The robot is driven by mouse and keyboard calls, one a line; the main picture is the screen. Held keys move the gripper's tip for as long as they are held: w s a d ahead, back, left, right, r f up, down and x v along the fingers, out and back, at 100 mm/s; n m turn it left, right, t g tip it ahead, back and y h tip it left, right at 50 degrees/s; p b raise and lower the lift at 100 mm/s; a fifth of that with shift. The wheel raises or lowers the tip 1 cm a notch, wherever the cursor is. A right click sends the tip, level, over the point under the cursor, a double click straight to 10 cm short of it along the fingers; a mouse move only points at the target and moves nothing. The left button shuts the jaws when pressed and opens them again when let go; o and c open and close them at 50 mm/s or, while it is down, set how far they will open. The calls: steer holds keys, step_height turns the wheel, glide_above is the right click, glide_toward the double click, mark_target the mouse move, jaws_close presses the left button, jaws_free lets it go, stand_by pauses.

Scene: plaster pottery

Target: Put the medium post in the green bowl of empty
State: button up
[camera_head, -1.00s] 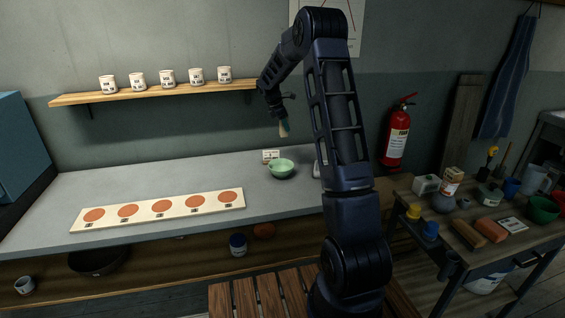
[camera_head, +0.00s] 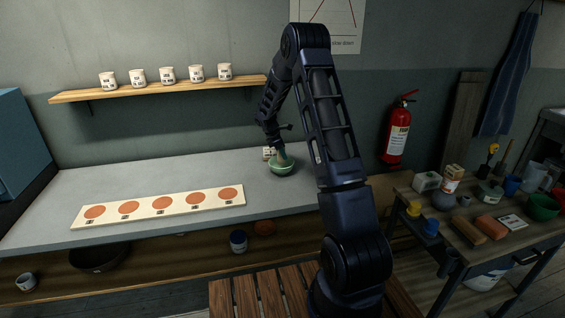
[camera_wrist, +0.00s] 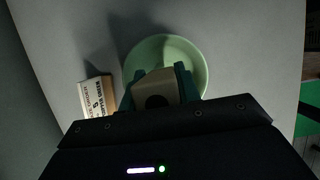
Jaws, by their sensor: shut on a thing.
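The green bowl (camera_head: 283,169) stands on the grey bench near its right part, and it also shows in the wrist view (camera_wrist: 165,48). My gripper (camera_head: 281,148) points down over the bowl. It is shut on a pale post (camera_wrist: 160,88), which shows between the teal fingers in the wrist view. In the head view the post's lower end is at or just inside the bowl's rim; I cannot tell whether it touches the bowl's bottom. The inside of the bowl that shows is bare. The post's lower part is hidden in the wrist view.
A small printed card block (camera_wrist: 97,95) stands left of the bowl. A board with several orange discs (camera_head: 160,206) lies further left on the bench. Several white cups (camera_head: 167,75) stand on the wall shelf. A cluttered side table (camera_head: 460,240) is at right.

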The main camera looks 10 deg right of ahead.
mark_target(282, 161)
steer(key=shift+f, duration=2.3)
steer(key=shift+f, duration=0.1)
steer(key=o, duration=1.1)
